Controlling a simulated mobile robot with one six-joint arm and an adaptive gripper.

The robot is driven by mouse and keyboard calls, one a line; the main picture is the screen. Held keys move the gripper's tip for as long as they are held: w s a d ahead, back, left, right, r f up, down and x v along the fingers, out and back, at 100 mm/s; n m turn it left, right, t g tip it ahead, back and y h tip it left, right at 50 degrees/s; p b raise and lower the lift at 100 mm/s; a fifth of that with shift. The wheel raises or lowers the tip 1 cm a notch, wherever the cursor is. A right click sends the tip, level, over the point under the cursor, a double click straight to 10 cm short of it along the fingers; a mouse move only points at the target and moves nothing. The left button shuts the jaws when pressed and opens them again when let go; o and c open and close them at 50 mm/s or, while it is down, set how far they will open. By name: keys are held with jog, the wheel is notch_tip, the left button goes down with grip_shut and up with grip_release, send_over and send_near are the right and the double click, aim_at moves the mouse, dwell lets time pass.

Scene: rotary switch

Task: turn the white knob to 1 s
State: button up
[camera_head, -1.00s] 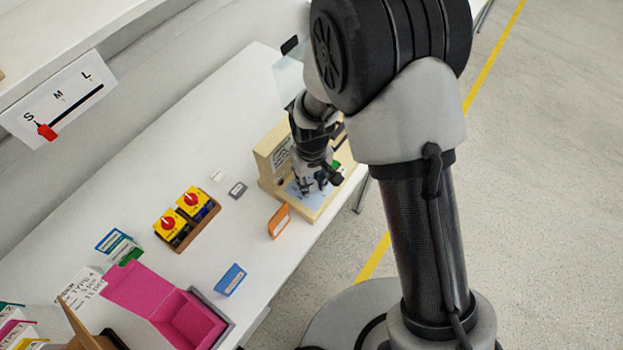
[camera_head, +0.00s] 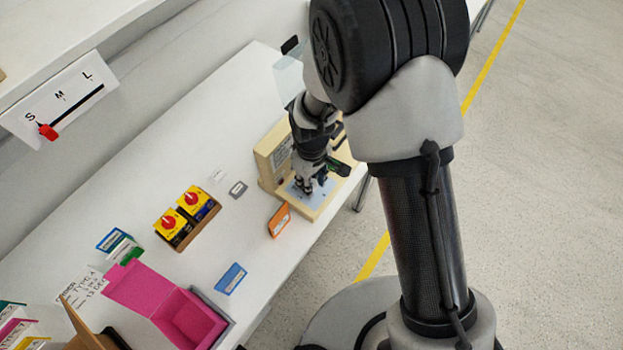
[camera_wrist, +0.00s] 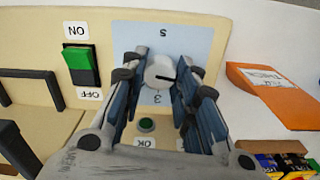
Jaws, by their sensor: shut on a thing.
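The white knob (camera_wrist: 160,70) sits on a light blue panel (camera_wrist: 196,45) in the wrist view. A short dark mark on its face points roughly to the right of the picture. An upside-down "S" shows above the knob and an upside-down "3" below it; other scale marks are hidden by the fingers. My gripper (camera_wrist: 158,78) is shut on the knob, with one finger at its left and one at its right. In the head view my gripper (camera_head: 306,187) is down at the light blue panel of the beige fixture (camera_head: 322,203); the knob is hidden there.
A green ON/OFF rocker switch (camera_wrist: 82,65) and a green button (camera_wrist: 146,124) labelled OK sit near the knob. An orange card holder (camera_head: 279,220) stands beside the fixture. Yellow boxes with red knobs (camera_head: 180,217) and an open pink box (camera_head: 187,318) are farther left.

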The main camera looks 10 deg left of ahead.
jog(key=o, duration=1.1)
notch_tip(320, 180, up, 12)
jog(key=shift+r, duration=0.1)
dwell(0.4)
